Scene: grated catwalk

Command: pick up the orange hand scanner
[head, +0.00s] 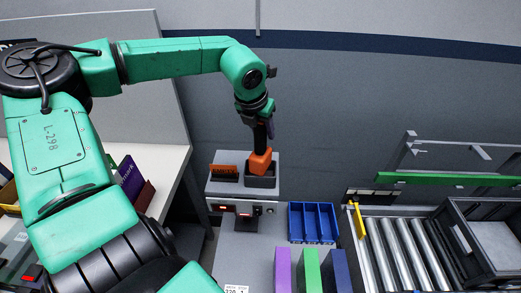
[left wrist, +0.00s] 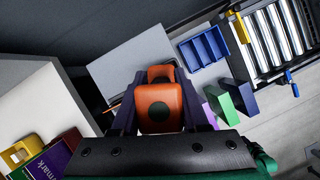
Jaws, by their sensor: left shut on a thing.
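The orange hand scanner (head: 260,162) is at the dark holder (head: 262,181) on the right part of a grey stand. My left gripper (head: 265,146) reaches down from above and is shut on it. In the left wrist view the scanner (left wrist: 158,107) sits between the two dark fingers of my left gripper (left wrist: 158,118), its orange face with a dark round spot towards the camera. The scanner's lower end overlaps the holder in the head view; I cannot tell whether it is inside or just above. My right gripper is not in view.
An orange-topped dark block (head: 224,173) stands left of the holder on the grey stand (head: 215,188). A blue divided tray (head: 312,222), purple, green and blue upright boxes, and a roller conveyor (head: 400,250) lie to the right. A white table (head: 160,165) is at left.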

